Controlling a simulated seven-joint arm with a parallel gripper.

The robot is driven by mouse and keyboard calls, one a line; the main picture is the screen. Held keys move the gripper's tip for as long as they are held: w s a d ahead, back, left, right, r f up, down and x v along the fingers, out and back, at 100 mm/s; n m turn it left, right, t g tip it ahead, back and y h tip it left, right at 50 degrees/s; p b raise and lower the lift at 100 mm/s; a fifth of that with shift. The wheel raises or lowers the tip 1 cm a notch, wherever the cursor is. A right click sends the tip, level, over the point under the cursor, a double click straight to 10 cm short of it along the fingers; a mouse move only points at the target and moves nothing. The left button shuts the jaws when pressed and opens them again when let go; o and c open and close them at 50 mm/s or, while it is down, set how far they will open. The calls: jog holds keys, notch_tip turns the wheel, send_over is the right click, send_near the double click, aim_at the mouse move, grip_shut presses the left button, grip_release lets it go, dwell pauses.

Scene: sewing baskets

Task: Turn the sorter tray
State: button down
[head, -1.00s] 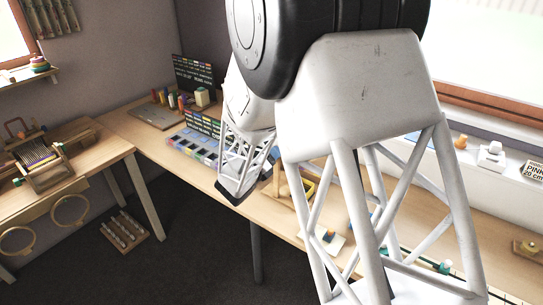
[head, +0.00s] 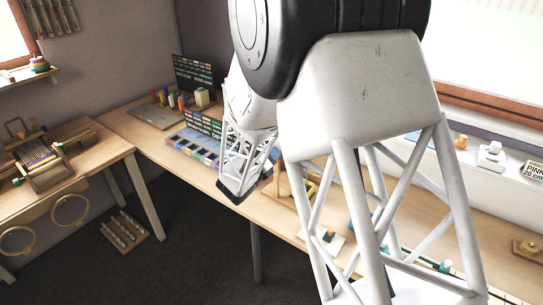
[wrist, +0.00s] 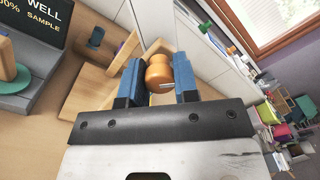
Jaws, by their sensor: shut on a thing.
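My gripper (wrist: 160,82) has its two blue jaws shut on a turned orange wooden knob (wrist: 158,68) in the wrist view. A wooden board with an upright piece (wrist: 95,88) is just left of the jaws; I cannot tell whether the knob is joined to it. In the head view a tray with many coloured compartments (head: 190,146), which looks like the sorter tray, lies on the long bench, left of my arm. My arm covers part of the bench. The jaws and the knob cannot be made out in the head view.
A dark lettered sign (wrist: 35,25) and a grey stand with a teal piece (wrist: 15,90) are at the left of the wrist view. Spools (head: 170,98) stand farther back on the bench. A white sill (head: 470,160) runs along the window side.

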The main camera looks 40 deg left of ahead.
jog(key=shift+m, duration=0.5)
jog(key=c, duration=0.9)
grip_release()
jog(key=shift+s, duration=0.15)
jog(key=shift+s, duration=3.8)
